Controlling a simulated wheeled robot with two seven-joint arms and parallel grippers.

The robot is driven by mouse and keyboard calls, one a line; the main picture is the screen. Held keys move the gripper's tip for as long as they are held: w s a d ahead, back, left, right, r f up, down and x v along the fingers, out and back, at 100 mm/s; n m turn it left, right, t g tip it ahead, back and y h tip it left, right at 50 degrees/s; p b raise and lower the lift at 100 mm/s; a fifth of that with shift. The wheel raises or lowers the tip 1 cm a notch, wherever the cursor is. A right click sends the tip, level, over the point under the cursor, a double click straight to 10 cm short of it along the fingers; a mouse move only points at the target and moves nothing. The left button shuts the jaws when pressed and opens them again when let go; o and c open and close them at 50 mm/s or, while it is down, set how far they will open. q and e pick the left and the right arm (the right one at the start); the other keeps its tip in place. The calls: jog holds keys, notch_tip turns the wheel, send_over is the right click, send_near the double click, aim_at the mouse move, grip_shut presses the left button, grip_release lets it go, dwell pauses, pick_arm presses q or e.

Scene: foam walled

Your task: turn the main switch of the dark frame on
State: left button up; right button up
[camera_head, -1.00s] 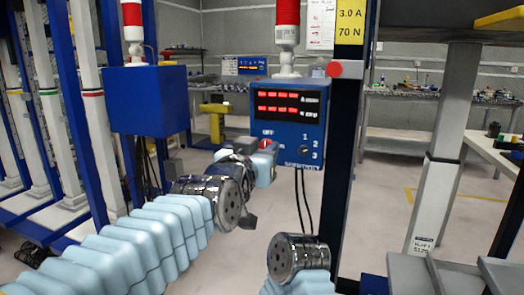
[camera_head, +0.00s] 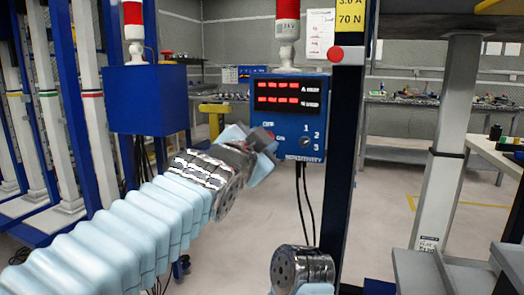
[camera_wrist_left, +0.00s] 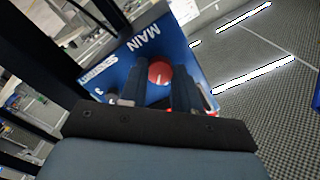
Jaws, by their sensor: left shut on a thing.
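The blue control box (camera_head: 314,125) with two red lit displays is fixed at the dark frame's upright (camera_head: 347,150). Its main switch is a round red knob (camera_wrist_left: 159,72) below the word MAIN in the left wrist view. My left gripper (camera_wrist_left: 158,90) has its two dark fingers on either side of this knob, shut on it. In the head view the left gripper (camera_head: 264,141) is tilted at the box's lower left, hiding most of the knob. A numbered sensitivity selector (camera_head: 305,142) sits to its right. My right gripper is not in view; only the right wrist shows.
A second blue box (camera_head: 147,100) with a red-topped lamp stands on the blue frame at left. A red button (camera_head: 335,54) sits on the dark upright. Black cables hang below the control box. A grey table stands at right, with open floor between.

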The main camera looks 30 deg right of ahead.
pick_arm(q)
jog(key=m+b, duration=0.1)
jog(key=m, duration=0.8)
jog(key=shift+m, duration=0.3)
dwell(0.4)
jog(key=o, duration=1.1)
jog(key=shift+c, duration=0.2)
jog(key=b+v, duration=0.5)
jog(key=v, duration=0.8)
jog(key=shift+s+a, duration=0.25)
jog(key=shift+a, duration=0.1)
